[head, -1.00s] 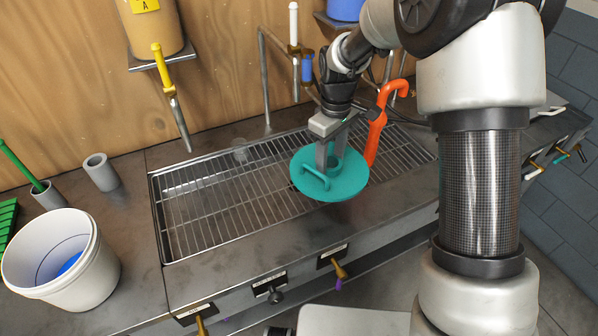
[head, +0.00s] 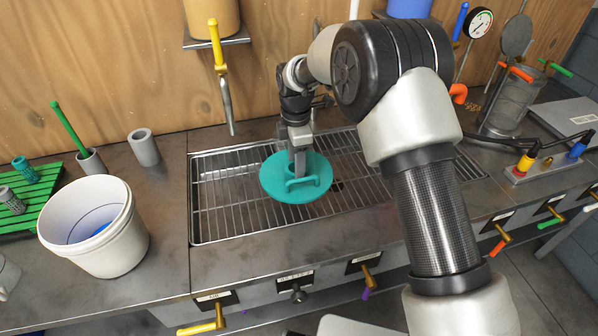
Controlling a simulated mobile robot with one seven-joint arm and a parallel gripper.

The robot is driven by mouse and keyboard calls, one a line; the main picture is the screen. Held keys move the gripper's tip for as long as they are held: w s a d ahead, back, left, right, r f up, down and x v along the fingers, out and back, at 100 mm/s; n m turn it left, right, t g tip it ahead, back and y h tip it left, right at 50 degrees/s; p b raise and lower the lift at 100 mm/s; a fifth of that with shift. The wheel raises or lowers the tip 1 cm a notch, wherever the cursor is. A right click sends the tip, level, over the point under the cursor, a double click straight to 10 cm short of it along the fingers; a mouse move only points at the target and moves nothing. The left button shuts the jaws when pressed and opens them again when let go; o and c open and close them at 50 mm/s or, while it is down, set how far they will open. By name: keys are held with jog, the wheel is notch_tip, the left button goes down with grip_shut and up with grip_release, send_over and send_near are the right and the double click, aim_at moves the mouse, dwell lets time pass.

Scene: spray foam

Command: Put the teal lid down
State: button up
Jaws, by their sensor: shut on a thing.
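The teal lid (head: 312,189) is a round disc with a bar handle on top, held roughly flat over the metal drain grate (head: 222,207). My gripper (head: 298,172) points down from above and is shut on the teal lid near its middle. The fingers hide part of the lid's top. I cannot tell whether the lid's underside touches the grate or hangs just above it.
A white bucket (head: 100,232) with something blue inside stands at the left. A grey cup (head: 144,147) and a green rack (head: 35,190) are behind it. A yellow-handled tap (head: 217,60) hangs above the grate's left part. The grate's left side is clear.

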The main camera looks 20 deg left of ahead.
jog(key=shift+f, duration=1.65)
jog(key=shift+f, duration=0.2)
jog(key=o, duration=1.1)
jog(key=shift+r, duration=0.1)
